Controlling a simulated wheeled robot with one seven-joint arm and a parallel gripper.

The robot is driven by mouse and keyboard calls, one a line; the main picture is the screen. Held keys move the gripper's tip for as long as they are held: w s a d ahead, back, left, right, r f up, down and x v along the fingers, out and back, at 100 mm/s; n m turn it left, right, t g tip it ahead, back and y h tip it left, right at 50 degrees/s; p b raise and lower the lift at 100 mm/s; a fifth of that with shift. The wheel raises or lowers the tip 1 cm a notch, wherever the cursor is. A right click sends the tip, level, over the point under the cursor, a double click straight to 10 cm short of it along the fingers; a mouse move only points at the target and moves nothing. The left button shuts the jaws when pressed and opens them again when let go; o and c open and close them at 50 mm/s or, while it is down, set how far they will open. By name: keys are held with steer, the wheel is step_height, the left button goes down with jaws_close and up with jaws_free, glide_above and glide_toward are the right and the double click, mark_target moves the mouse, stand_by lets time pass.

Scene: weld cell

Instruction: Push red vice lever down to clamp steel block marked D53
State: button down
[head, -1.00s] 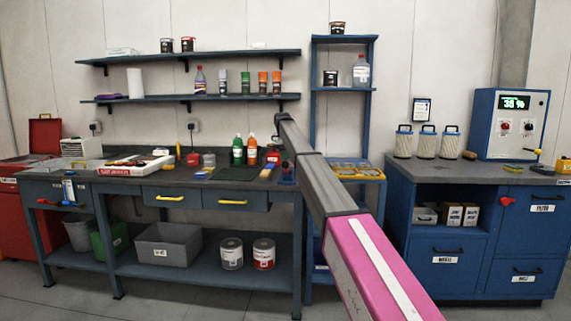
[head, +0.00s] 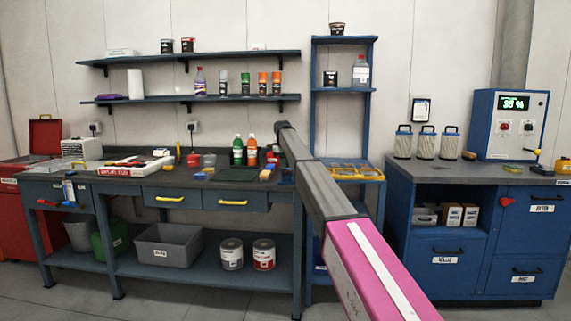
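A small red part (head: 272,158) shows at the right end of the workbench, beside the dark end of my arm. Small blue parts (head: 286,175) sit just below it, partly behind my arm. They may be the vice and its lever, but they are too small and covered to tell. The steel block and its D53 mark cannot be made out. My arm reaches from the lower right to this end of the bench. Its far end is over the bench, and no gripper fingers can be seen.
The workbench (head: 225,186) holds green and orange bottles (head: 251,151), a white-and-red tray (head: 135,167) and small items near the bottles. A blue shelf rack (head: 313,110) stands close behind my arm. A blue cabinet (head: 440,222) stands right.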

steer(key=shift+w+f, duration=0.1)
steer(key=shift+f, duration=0.5)
steer(key=shift+w+a+r, duration=0.3)
steer(key=shift+w+a, duration=0.3)
steer(key=shift+w+a+r, duration=0.3)
steer(key=shift+w+a, duration=0.25)
step_height(320, 180, up, 11)
steer(key=shift+w+a+f, duration=0.15)
steer(key=shift+w+a, duration=0.25)
